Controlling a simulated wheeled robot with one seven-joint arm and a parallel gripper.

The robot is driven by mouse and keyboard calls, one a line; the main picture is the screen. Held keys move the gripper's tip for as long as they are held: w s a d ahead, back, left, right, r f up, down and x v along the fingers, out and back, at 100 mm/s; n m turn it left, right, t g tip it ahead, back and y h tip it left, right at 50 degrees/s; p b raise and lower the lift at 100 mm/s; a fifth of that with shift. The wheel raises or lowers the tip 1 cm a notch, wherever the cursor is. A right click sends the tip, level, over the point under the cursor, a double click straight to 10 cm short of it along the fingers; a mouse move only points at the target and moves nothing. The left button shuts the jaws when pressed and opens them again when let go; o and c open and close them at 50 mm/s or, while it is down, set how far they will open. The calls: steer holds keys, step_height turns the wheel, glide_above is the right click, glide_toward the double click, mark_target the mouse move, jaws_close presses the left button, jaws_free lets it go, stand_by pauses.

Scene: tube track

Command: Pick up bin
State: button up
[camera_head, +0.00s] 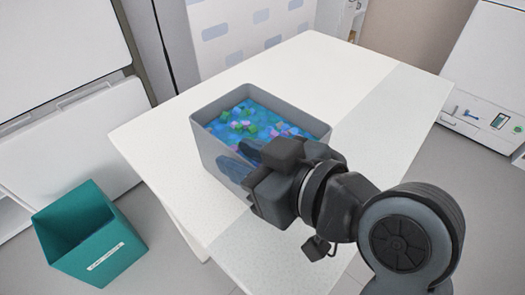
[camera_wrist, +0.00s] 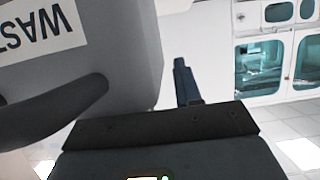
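A grey bin (camera_head: 215,160) stands upright on the white table, filled with small blue, pink and green pieces. In the wrist view the bin (camera_wrist: 125,45) fills the upper left, with an upside-down label (camera_wrist: 40,28) on which "WAST" can be read. My gripper (camera_head: 243,158) is at the near side of the bin, below its rim. In the wrist view my gripper (camera_wrist: 135,92) is open. One finger lies across the view of the bin wall and the other stands apart to the right of the bin. Whether a finger touches the bin is unclear.
The white table (camera_head: 330,75) has free room behind and right of the bin. A teal open box (camera_head: 95,262) with a small label stands on the floor at left. White cabinets (camera_head: 75,140) stand at left, and a white machine (camera_head: 495,85) stands at right.

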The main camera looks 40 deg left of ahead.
steer(key=shift+c, duration=0.5)
jaws_close()
stand_by(0.8)
